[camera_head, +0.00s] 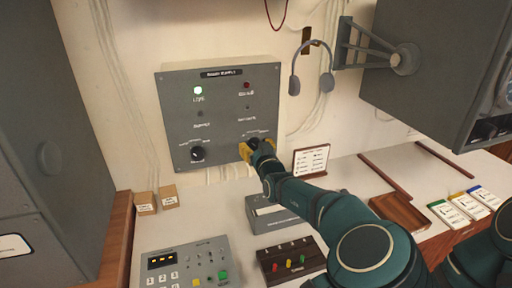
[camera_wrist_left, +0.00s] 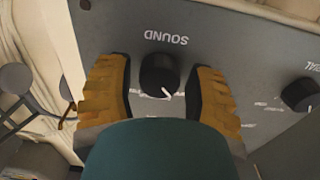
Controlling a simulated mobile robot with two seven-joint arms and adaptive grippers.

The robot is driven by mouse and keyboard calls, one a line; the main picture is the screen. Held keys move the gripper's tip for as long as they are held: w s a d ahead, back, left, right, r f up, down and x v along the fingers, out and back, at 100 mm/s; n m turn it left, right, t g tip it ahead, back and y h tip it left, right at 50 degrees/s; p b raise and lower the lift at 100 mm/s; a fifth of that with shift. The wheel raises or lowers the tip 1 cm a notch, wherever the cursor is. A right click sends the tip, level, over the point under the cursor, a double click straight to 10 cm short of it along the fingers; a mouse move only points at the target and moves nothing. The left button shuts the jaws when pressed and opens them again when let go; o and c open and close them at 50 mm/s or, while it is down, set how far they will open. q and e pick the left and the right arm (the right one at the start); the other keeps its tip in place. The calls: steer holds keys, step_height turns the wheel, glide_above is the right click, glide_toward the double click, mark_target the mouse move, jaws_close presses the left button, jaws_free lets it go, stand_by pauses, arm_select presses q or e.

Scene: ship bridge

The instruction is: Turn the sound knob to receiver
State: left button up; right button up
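The sound knob (camera_wrist_left: 158,75) is a black round knob on a grey panel, under the label SOUND in the left wrist view. Its white pointer mark points to the lower right in that view. My left gripper (camera_wrist_left: 160,88) has its two yellow-padded fingers on either side of the knob, with narrow gaps visible, so it looks open around it. In the head view my left gripper (camera_head: 256,149) is at the lower right of the panel (camera_head: 222,112) and mostly hides the knob. The receiver mark is too small to read. My right gripper is not in view.
A second black knob (camera_head: 197,154) is at the panel's lower left; it also shows in the left wrist view (camera_wrist_left: 299,94). A headset (camera_head: 311,75) hangs to the right. A small white sign (camera_head: 311,160), a grey box (camera_head: 270,214) and a keypad unit (camera_head: 188,265) stand on the desk below.

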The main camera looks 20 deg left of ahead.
arm_select(q)
steer(key=c, duration=0.7)
jaws_close()
steer(key=shift+r+m+p, duration=0.1)
steer(key=shift+m+p, duration=0.55)
steer(key=shift+m, duration=0.15)
steer(key=shift+m+p, duration=0.6)
steer(key=shift+m, duration=0.6)
steer(key=shift+m+p, duration=0.3)
steer(key=shift+m, duration=2)
